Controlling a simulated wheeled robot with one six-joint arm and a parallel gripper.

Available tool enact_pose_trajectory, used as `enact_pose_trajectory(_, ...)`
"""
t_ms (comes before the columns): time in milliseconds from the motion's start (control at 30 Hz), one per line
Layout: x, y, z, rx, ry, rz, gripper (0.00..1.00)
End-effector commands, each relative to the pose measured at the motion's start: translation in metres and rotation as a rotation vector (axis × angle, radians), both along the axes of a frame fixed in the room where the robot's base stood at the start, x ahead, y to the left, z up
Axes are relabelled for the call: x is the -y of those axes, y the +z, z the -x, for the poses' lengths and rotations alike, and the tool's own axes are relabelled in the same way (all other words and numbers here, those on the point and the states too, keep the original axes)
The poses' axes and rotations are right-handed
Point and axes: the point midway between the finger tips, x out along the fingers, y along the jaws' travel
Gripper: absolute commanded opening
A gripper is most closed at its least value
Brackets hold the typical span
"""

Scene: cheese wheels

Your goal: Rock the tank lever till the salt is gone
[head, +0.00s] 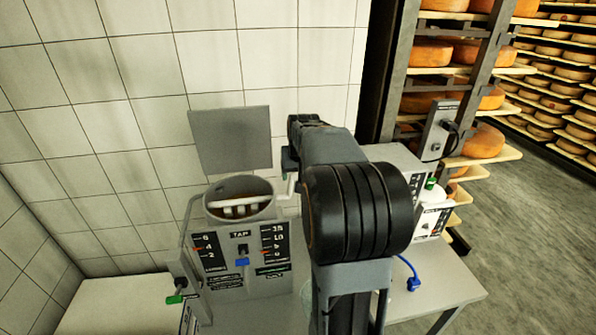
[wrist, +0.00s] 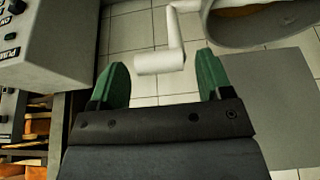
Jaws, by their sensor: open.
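The tank (head: 217,216) is a grey round vessel set in a control stand left of my arm in the head view. Pale bars cross its opening, and I cannot make out salt in it. Its rim (wrist: 240,40) shows at the upper right of the wrist view. The white cranked lever (wrist: 158,62) is beside the tank; a bit of it (head: 291,186) shows next to my arm in the head view. My gripper (wrist: 165,80) is open, green fingertips apart. The lever's grip end lies between and just beyond the fingertips, with no clear contact. My arm hides the gripper in the head view.
A grey panel (head: 230,138) stands behind the tank against the tiled wall. A control box (wrist: 55,45) marked PUMP is at the left of the wrist view. Racks of cheese wheels (head: 432,53) stand at the right. A blue-ended cable (head: 413,282) lies on the table.

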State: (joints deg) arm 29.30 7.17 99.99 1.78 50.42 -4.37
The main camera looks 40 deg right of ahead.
Motion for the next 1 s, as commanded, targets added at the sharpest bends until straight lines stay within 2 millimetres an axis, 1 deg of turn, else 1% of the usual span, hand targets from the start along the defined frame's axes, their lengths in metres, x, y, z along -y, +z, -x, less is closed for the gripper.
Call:
enact_pose_trajectory(333,0.0004,-0.0026,-0.001,0.001,0.0,0.0,0.72)
enact_pose_trajectory(367,0.0004,-0.0026,-0.001,0.001,0.0,0.0,0.7)
enact_pose_trajectory(1000,0.0012,-0.0021,-0.0005,0.0,-0.002,0.002,0.09)
